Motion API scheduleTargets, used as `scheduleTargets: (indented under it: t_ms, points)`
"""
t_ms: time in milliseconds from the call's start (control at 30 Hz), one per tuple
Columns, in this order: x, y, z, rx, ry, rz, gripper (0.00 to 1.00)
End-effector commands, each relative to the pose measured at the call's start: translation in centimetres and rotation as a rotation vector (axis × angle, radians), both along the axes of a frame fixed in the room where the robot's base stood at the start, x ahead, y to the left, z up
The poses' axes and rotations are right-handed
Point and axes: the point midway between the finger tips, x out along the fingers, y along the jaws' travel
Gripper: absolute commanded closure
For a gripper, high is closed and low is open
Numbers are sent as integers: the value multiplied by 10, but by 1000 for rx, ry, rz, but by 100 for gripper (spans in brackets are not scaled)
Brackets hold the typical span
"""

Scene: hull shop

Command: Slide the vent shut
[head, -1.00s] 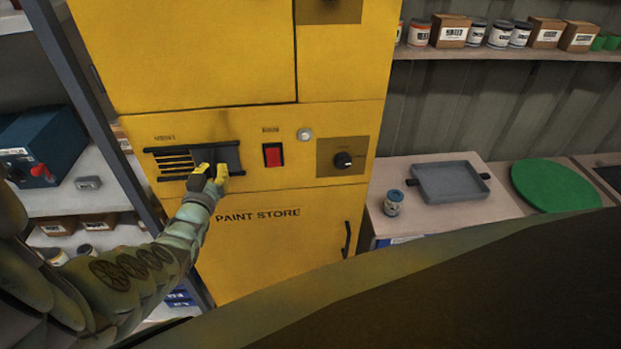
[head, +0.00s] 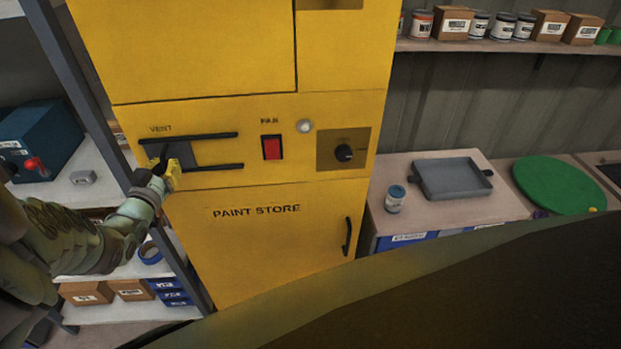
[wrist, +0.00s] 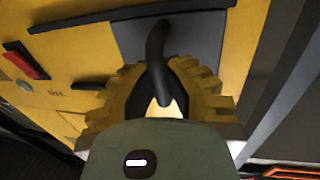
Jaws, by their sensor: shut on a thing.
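The yellow paint store cabinet (head: 260,245) has a vent with two dark horizontal rails on its front. A dark grey sliding plate (head: 181,152) sits between the rails at their left end, and no open slats show. The plate also shows in the wrist view (wrist: 200,38), with a curved black handle (wrist: 157,50) standing out from it. My gripper (head: 172,174) is at the plate's left part. In the wrist view its yellow toothed fingers (wrist: 160,92) are closed around the handle, one on each side.
A shelf rack's post (head: 88,98) stands close on the left of the cabinet. A bench with a grey tray (head: 452,180) is at the right.

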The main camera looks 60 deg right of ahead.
Motion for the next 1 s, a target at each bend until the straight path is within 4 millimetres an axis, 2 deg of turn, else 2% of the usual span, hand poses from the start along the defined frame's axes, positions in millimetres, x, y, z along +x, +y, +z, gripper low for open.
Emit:
scheduleTargets:
  t_ms: [333, 367, 667, 1000]
  points:
    - [5, 5, 0, 2, 2, 13, 100]
    - [5, 5, 0, 2, 2, 13, 88]
    - [3, 3, 0, 2, 1, 8, 57]
    - [2, 4, 0, 1, 2, 4, 57]
